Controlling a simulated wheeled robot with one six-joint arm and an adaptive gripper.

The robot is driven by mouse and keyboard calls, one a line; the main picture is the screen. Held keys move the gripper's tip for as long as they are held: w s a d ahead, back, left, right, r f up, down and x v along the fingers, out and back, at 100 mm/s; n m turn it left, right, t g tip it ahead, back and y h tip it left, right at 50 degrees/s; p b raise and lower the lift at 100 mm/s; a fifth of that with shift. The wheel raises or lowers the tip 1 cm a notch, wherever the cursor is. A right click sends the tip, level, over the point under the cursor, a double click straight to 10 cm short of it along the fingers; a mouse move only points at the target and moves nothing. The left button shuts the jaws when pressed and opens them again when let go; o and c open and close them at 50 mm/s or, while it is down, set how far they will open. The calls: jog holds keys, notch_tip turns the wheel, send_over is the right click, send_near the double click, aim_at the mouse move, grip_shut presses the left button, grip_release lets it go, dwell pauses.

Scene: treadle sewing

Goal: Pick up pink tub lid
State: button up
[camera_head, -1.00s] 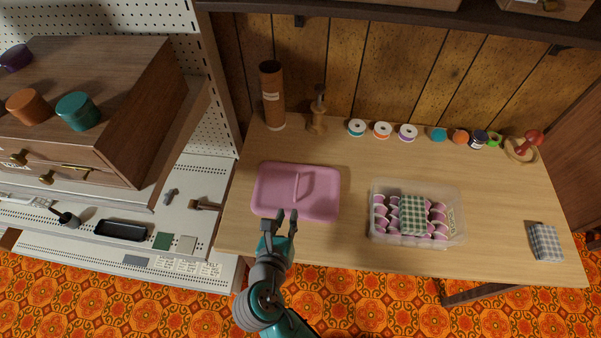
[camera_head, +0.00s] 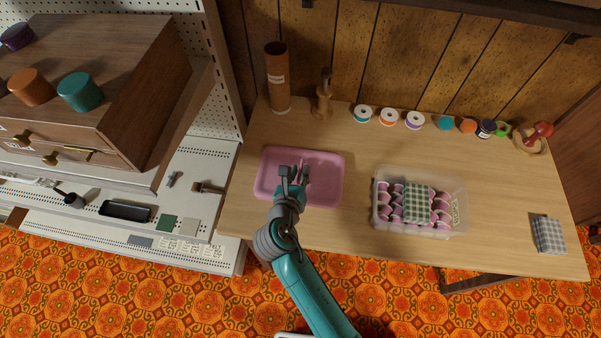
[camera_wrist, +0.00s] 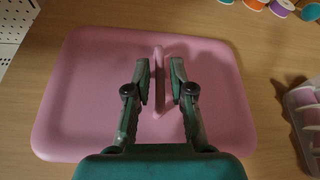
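The pink tub lid (camera_head: 326,187) lies flat on the wooden table, left of centre, with a raised handle strip in its middle. It fills much of the wrist view (camera_wrist: 90,95), where the handle (camera_wrist: 159,75) stands between the fingers. My gripper (camera_head: 294,172) is open over the lid; in the wrist view the gripper (camera_wrist: 160,80) has a finger on each side of the handle, with gaps showing. I cannot tell its exact height above the lid. My gripper hides part of the handle in the head view.
A clear tub (camera_head: 380,220) with pink rolls and a checked cloth (camera_head: 419,203) stands right of the lid. Thread spools (camera_head: 388,117), a brown cylinder (camera_head: 278,80) and a wooden stand (camera_head: 323,95) line the back. Another checked bundle (camera_head: 549,235) lies far right. Bare table separates lid and tub.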

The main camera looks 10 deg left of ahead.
jog(key=shift+w+f, duration=0.1)
jog(key=shift+w, duration=0.15)
grip_shut()
